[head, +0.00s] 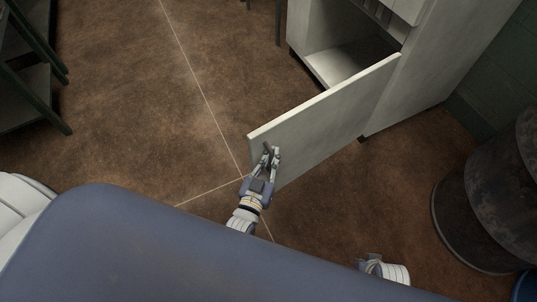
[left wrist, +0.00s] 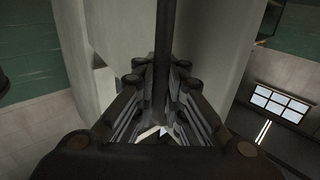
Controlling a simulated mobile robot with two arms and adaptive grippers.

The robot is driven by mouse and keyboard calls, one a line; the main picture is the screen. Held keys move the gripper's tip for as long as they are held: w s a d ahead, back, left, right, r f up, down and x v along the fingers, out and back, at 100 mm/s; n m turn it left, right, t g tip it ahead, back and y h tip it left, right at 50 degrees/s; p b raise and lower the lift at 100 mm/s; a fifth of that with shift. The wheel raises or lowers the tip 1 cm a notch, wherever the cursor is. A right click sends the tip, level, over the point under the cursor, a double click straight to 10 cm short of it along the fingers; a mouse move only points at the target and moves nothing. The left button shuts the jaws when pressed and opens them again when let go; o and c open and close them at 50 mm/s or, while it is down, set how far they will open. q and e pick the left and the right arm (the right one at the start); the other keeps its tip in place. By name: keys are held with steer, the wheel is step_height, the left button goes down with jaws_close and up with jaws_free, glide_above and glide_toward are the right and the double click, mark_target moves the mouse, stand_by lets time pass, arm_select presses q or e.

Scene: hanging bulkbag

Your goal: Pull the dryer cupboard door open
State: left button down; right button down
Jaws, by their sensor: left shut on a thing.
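The dryer cupboard (head: 430,70) is a pale cabinet at the top right of the head view. Its door (head: 325,115) stands swung out from the body, and the inside of the cupboard shows behind it. My left gripper (head: 269,156) is at the door's free edge side, shut on the dark handle (head: 268,148). In the left wrist view the handle (left wrist: 162,50) is a dark upright bar between the fingers, with pale panel surfaces behind it. My right gripper (head: 370,264) shows only partly at the bottom of the head view, and its fingers are not clear.
A dark rusty barrel (head: 490,190) stands at the right, apart from the cupboard. A dark green shelf rack (head: 30,85) stands at the far left. The brown tiled floor (head: 150,110) left of the door is clear.

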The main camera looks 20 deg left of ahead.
arm_select(q)
steer(key=shift+s+f, duration=0.25)
steer(key=shift+s, duration=0.2)
steer(key=c, duration=2)
jaws_free()
steer(key=shift+c, duration=0.2)
steer(key=shift+o, duration=0.5)
steer(key=shift+s+a+r, duration=0.15)
steer(key=s, duration=1.2)
steer(key=shift+a, duration=0.2)
